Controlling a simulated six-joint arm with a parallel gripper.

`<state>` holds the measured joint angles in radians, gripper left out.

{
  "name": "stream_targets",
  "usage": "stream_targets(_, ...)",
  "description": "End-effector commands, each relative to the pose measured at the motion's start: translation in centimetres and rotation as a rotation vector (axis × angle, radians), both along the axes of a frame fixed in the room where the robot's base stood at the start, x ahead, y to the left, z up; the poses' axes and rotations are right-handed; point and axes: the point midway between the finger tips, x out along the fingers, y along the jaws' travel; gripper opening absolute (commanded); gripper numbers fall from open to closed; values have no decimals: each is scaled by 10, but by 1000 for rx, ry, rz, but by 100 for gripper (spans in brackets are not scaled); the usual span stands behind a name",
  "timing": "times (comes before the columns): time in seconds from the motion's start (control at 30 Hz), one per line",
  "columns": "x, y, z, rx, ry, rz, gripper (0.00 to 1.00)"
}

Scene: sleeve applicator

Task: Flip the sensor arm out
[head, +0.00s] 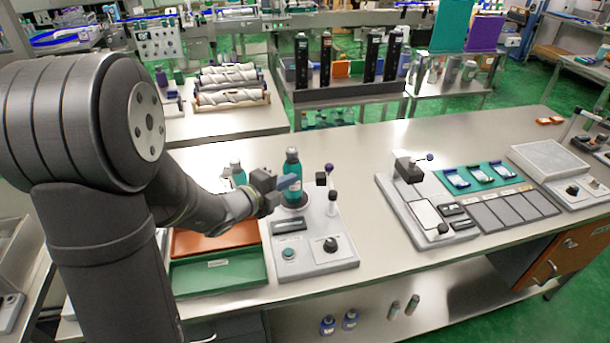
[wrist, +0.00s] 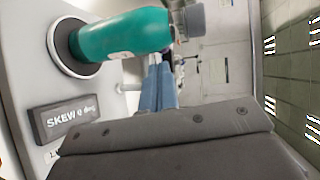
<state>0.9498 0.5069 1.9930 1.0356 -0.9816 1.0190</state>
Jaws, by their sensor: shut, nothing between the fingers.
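The sleeve applicator (head: 322,247) is a light grey unit on the bench. A teal bottle (head: 293,160) stands upright on its round black seat; the bottle also shows in the wrist view (wrist: 120,42), with the seat (wrist: 65,48) under it. The sensor arm (head: 332,200) appears as a white post with a black head (head: 321,179), just right of the bottle. In the wrist view the fingers (wrist: 158,88) are together and empty, beside the bottle. Contact with the arm cannot be told.
The unit's front has a dark display (wrist: 65,120), a teal button (head: 288,253) and a black knob (head: 330,244). A green tray (head: 220,272) and an orange tray (head: 215,237) lie to the left. Another bottle (head: 238,173) stands behind.

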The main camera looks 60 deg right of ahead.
Motion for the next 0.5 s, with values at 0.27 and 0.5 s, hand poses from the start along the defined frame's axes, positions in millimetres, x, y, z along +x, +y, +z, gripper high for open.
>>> stream_targets(0.27, 12, 34, 7, 0, 0, 2, 0)
stream_targets(0.5, 13, 38, 8, 0, 0, 0, 0)
